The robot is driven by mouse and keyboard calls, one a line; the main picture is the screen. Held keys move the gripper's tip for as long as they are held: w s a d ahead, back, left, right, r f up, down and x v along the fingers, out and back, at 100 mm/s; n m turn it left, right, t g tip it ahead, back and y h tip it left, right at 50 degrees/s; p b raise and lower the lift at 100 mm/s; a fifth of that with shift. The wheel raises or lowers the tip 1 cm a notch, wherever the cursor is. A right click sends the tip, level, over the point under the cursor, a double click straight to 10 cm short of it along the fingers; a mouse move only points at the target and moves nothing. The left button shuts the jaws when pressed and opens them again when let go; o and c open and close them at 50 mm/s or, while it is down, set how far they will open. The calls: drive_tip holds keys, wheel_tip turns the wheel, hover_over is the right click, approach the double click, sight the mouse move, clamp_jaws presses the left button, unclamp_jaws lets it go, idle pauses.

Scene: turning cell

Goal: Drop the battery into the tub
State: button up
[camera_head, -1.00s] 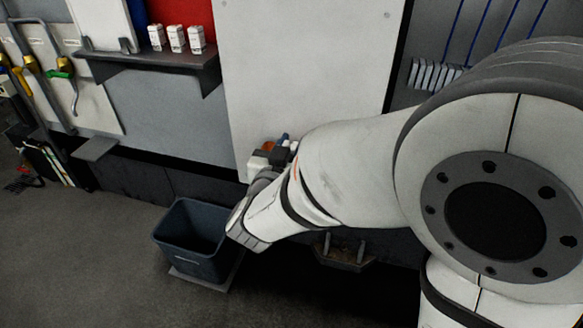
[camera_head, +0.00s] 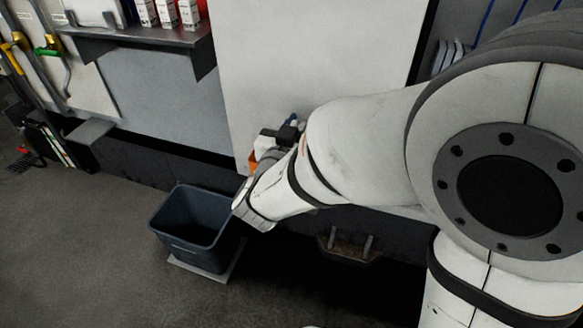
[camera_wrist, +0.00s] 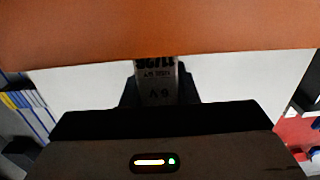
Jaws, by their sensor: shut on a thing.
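The tub (camera_head: 190,254) is a dark blue-grey open bin, upright on a pale square on the floor, left of my arm in the head view. Its visible inside looks empty. The battery's far end is hidden behind an orange surface (camera_wrist: 160,32) across the top. In the head view my wrist is right of the tub, near the white panel; the fingers and battery cannot be made out there.
A large white panel (camera_head: 315,60) stands behind my wrist. A dark shelf (camera_head: 140,38) with white-and-red boxes is on the wall at upper left. A dark bracket-like fixture (camera_head: 347,250) is low below my arm. The floor left of the tub is clear.

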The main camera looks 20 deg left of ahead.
wheel_tip(320, 180, down, 3)
drive_tip(key=shift+b, duration=0.85)
drive_tip(key=o, duration=1.1)
drive_tip(key=shift+s, duration=0.1)
drive_tip(key=s, duration=0.7)
drive_tip(key=shift+s+a+p, duration=0.25)
drive_tip(key=shift+s+p, duration=0.1)
